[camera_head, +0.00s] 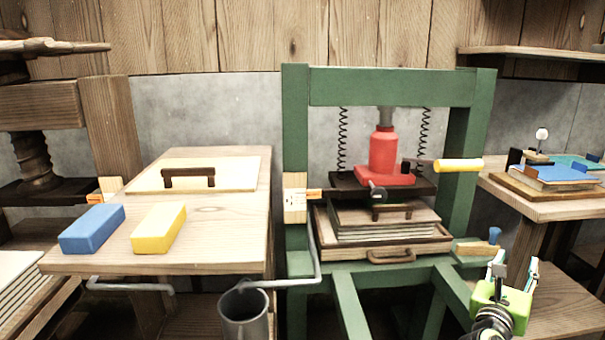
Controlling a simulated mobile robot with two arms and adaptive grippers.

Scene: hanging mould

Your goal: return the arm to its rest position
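My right gripper (514,267) shows at the lower right, with a green body and two upright fingers set apart. It is open, with nothing between the fingers. It is in front of the right leg of the green press frame (390,86), below a small wooden piece with a blue knob (478,248). I cannot tell whether it touches anything. Most of my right arm is outside the picture. My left gripper is not in view.
The press holds a red jack (384,158) above a wooden tray (335,240) with stacked boards. A yellow-handled lever (458,165) sticks out to the right. A wooden table (235,225) carries blue (92,229) and yellow (158,229) blocks. A grey bucket (245,312) hangs in front.

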